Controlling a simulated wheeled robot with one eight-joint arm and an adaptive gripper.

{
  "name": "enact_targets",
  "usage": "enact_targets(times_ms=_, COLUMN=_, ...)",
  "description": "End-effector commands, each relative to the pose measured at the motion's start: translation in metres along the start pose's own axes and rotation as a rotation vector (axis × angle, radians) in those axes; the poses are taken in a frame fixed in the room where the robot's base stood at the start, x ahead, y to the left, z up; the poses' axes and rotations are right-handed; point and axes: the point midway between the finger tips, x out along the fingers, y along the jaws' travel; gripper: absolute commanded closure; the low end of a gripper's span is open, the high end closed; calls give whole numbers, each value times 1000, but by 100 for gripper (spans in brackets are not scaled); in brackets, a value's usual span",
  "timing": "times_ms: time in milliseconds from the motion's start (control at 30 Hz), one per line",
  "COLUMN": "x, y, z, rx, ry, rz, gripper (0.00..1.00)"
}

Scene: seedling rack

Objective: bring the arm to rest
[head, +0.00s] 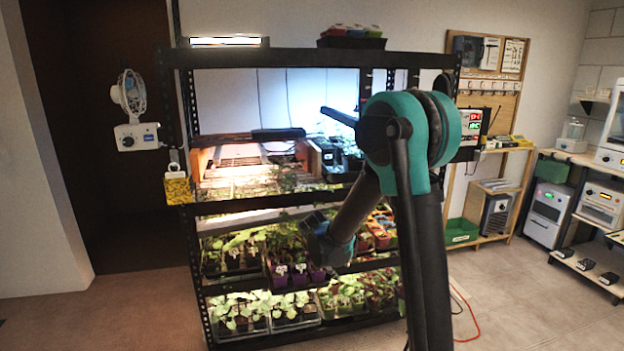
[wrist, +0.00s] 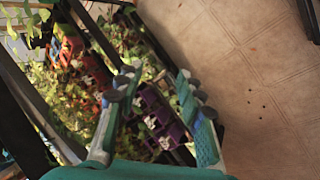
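My gripper (wrist: 158,80) shows in the wrist view with its two fingers apart. Nothing is held between them; purple pots (wrist: 165,118) show beyond and below in the gap. In the head view my gripper (head: 332,250) hangs low in front of the seedling rack (head: 300,206), near its middle shelf. My arm rises in front of the rack's right side and bends down toward the left. It hides part of the rack's right side.
Trays of seedlings (head: 240,306) fill the lower shelves. A fan (head: 130,92) is at the left. A shelf with white devices (head: 548,205) stands at the right. A red cable (head: 470,312) lies on the floor. The floor (head: 540,310) at the right front is mostly clear.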

Motion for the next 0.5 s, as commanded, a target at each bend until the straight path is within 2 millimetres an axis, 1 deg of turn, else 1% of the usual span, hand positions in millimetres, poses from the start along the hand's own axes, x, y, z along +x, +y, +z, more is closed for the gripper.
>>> enact_targets(times_ms=33, x=-7, y=3, z=21, rx=48, ry=4, rz=-21, gripper=62)
enact_targets(times_ms=200, x=-26, y=-2, z=80, rx=215, ry=28, rz=-96, gripper=62)
enact_targets(times_ms=267, x=-32, y=-6, z=100, rx=276, ry=36, rz=-122, gripper=62)
enact_targets(times_ms=300, x=-36, y=-9, z=114, rx=318, ry=41, rz=-139, gripper=62)
enact_targets(times_ms=367, x=-42, y=-16, z=133, rx=379, ry=50, rz=-163, gripper=62)
enact_targets(times_ms=500, x=-54, y=-35, z=174, rx=524, ry=70, rz=-221, gripper=62)
